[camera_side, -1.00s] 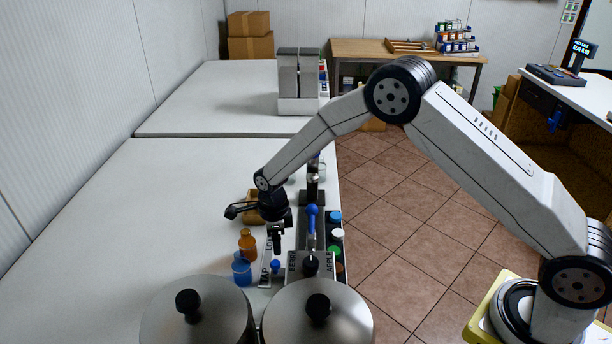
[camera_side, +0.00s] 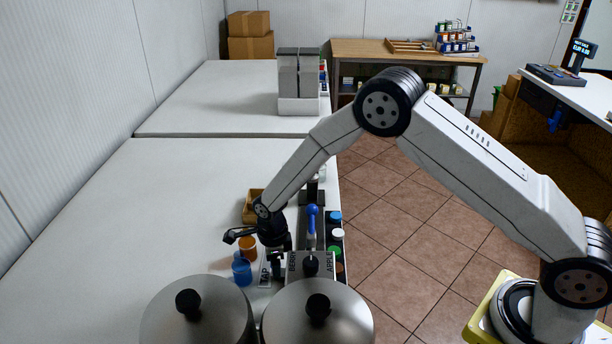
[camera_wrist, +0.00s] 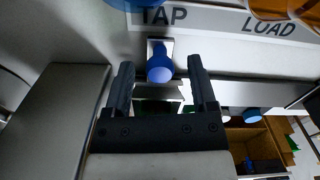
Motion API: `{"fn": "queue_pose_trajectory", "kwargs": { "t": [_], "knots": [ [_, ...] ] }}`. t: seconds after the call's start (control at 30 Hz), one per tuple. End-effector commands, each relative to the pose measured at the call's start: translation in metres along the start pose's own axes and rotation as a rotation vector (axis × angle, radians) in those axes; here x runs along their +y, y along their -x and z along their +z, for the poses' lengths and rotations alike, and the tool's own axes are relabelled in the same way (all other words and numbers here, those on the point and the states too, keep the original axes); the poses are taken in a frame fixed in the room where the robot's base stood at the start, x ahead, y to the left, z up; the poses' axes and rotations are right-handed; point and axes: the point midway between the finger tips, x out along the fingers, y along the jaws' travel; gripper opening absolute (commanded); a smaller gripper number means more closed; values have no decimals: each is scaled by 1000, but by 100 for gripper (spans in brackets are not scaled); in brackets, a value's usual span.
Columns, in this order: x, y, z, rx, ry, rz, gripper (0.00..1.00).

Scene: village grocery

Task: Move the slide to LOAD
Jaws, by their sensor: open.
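The slide's blue knob (camera_wrist: 160,65) stands at the TAP end of a pale label strip (camera_wrist: 215,20) in the wrist view. The strip reads TAP on the left and LOAD to the right. My gripper (camera_wrist: 161,72) is open, with one dark finger on each side of the knob; I cannot tell whether either touches it. In the side view my gripper (camera_side: 277,271) points down over the strip (camera_side: 264,279) and hides the knob. The LOAD end is hidden there too.
A blue jar (camera_side: 241,271) and an amber bottle (camera_side: 248,249) stand close left of my gripper. A blue-tipped lever (camera_side: 312,212) rises to the right, behind the BERRY/APPLE plate (camera_side: 292,263). Two lidded steel pots (camera_side: 197,320) stand in front. The left of the counter (camera_side: 130,230) is clear.

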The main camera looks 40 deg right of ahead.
Motion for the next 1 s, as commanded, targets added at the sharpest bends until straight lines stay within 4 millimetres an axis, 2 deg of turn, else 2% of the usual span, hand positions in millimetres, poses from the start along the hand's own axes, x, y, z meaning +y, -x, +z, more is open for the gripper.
{"fn": "queue_pose_trajectory", "kwargs": {
  "t": [0.2, 0.37, 0.4, 0.43, 0.67, 1.0],
  "knots": [
    [0, 0, 0, 0, 0, 0, 74],
    [0, 0, 0, 0, 0, 0, 23],
    [0, 0, 0, 0, 0, 0, 10],
    [0, 0, 0, 0, 0, 0, 4],
    [-2, 0, 0, 0, 0, 0, 4],
    [-17, 0, -3, -1, -1, -1, 4]
  ]
}}
